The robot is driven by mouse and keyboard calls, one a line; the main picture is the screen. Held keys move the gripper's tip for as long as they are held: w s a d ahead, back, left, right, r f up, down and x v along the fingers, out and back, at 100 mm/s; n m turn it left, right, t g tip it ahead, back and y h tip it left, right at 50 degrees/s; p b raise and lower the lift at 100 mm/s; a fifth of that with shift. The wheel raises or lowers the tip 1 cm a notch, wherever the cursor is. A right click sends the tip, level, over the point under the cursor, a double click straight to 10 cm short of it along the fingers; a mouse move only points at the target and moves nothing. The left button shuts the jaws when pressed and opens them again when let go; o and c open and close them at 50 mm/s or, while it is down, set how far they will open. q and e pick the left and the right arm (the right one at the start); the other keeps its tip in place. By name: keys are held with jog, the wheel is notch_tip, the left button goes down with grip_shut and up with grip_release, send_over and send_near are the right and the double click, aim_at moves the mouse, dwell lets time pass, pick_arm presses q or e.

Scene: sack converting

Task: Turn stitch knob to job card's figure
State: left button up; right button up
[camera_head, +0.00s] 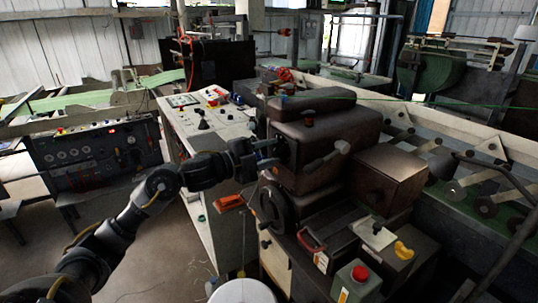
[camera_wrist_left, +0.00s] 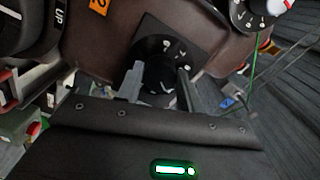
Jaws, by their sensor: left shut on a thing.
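The stitch knob (camera_wrist_left: 157,77) is a black round knob on a dark dial plate (camera_wrist_left: 176,45) with white figures, on the brown machine head (camera_head: 325,130). My left gripper (camera_head: 272,154) reaches the left face of that machine head. In the left wrist view the fingers of my left gripper (camera_wrist_left: 160,84) stand on both sides of the knob and are shut on it. The knob's pointer and most of its scale are hidden or too small to read. I cannot make out the job card for sure. My right gripper is not in view.
A second dial (camera_wrist_left: 262,12) sits close by at the upper right of the wrist view. A black handwheel (camera_head: 273,206) is below my left gripper. A grey box with a red button (camera_head: 360,274) stands at the front. A control panel (camera_head: 95,150) is at left.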

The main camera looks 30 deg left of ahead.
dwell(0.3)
pick_arm(q)
jog(key=o, duration=1)
jog(key=b+v, duration=0.3)
jog(key=v, duration=0.7)
jog(key=shift+s+a, duration=0.2)
jog(key=shift+s, duration=0.1)
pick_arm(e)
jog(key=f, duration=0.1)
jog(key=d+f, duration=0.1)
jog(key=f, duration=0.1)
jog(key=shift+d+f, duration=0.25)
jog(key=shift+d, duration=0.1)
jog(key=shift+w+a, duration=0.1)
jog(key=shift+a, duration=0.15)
